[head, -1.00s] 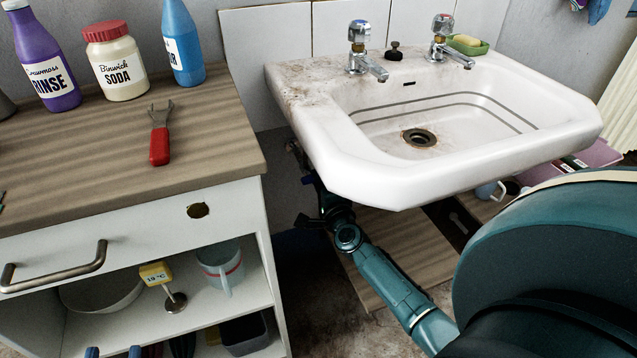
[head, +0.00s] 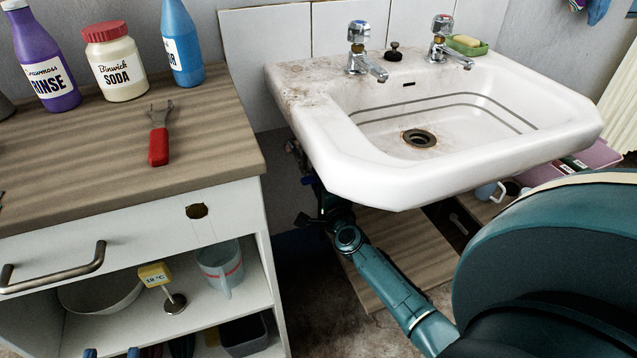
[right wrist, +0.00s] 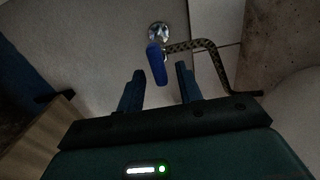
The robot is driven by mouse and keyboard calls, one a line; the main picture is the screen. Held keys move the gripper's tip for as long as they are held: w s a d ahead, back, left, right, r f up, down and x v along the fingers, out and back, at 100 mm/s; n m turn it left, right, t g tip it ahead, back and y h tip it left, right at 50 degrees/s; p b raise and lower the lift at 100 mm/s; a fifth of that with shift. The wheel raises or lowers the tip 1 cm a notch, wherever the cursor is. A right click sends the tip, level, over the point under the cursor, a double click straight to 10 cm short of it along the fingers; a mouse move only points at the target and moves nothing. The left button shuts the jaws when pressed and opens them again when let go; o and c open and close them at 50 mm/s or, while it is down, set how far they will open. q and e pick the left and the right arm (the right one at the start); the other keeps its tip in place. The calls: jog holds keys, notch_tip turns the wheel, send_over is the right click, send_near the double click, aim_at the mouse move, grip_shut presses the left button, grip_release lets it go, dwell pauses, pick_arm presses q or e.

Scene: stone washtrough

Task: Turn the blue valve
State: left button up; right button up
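The blue valve (right wrist: 157,64) is a blue lever handle on a chrome fitting at the wall, seen in the right wrist view. My right gripper (right wrist: 159,86) is open, with one finger on each side of the handle's lower end; I cannot tell whether either touches it. In the head view my right arm reaches under the washbasin (head: 365,180), and its gripper is mostly hidden there. A small blue piece shows beside the basin's left edge, but I cannot tell whether it is valve or finger. My left gripper (head: 112,353) shows only two separated blue fingertips at the bottom edge.
A braided hose (right wrist: 205,46) runs right from the valve's fitting and bends down close to the right finger. A cabinet (head: 120,230) stands left of the basin, with bottles and a red-handled tool (head: 158,135) on top.

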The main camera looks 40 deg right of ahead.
jog(key=shift+s, duration=0.1)
pick_arm(q)
jog(key=shift+a+n+g+y+p, duration=0.45)
jog(key=shift+y+p, duration=0.25)
jog(key=shift+p, duration=0.2)
pick_arm(e)
jog(key=v, duration=1.3)
pick_arm(q)
jog(key=shift+d+f, duration=0.1)
jog(key=shift+w, duration=0.15)
